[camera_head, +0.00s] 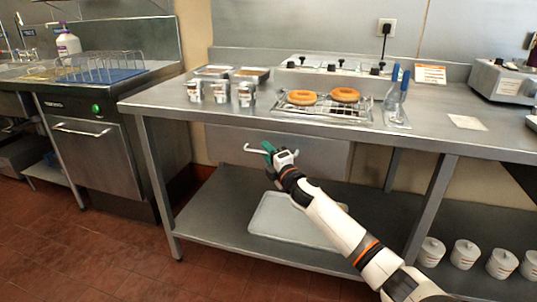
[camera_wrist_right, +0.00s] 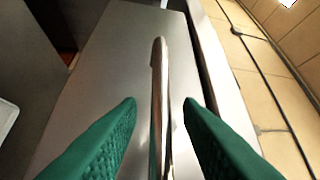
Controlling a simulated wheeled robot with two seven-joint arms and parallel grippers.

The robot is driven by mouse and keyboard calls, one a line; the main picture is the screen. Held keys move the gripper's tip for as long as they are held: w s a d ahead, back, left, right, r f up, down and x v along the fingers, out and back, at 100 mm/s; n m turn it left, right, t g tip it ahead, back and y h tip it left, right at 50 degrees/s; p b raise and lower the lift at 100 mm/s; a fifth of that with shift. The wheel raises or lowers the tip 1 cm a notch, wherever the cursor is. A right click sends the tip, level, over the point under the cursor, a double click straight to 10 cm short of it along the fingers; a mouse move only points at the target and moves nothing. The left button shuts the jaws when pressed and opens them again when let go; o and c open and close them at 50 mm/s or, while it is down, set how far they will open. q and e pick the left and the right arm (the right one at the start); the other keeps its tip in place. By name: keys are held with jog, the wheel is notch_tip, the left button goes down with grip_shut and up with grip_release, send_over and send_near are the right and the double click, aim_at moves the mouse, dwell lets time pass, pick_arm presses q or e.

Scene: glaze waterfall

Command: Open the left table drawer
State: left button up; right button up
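The left table drawer (camera_head: 321,153) is a grey metal front under the steel table, with a pale bar handle (camera_head: 256,151). Whether it stands slightly open is hard to tell. My right gripper (camera_head: 268,150) is at the handle, its green fingers near the bar's middle. In the right wrist view the handle (camera_wrist_right: 158,85) runs between the two green fingers of my right gripper (camera_wrist_right: 160,104), with a gap on either side. The gripper is open around the bar. The drawer front (camera_wrist_right: 110,75) lies behind it. My left gripper is not in view.
The table top (camera_head: 180,102) carries several small cups (camera_head: 220,92), a wire rack (camera_head: 325,112) with two donuts, and blue-handled tools. A pale tray (camera_head: 285,220) lies on the lower shelf under the drawer. A table leg (camera_head: 158,185) stands at the left. Floor in front is clear.

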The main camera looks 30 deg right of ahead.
jog(key=shift+c, duration=0.4)
grip_shut()
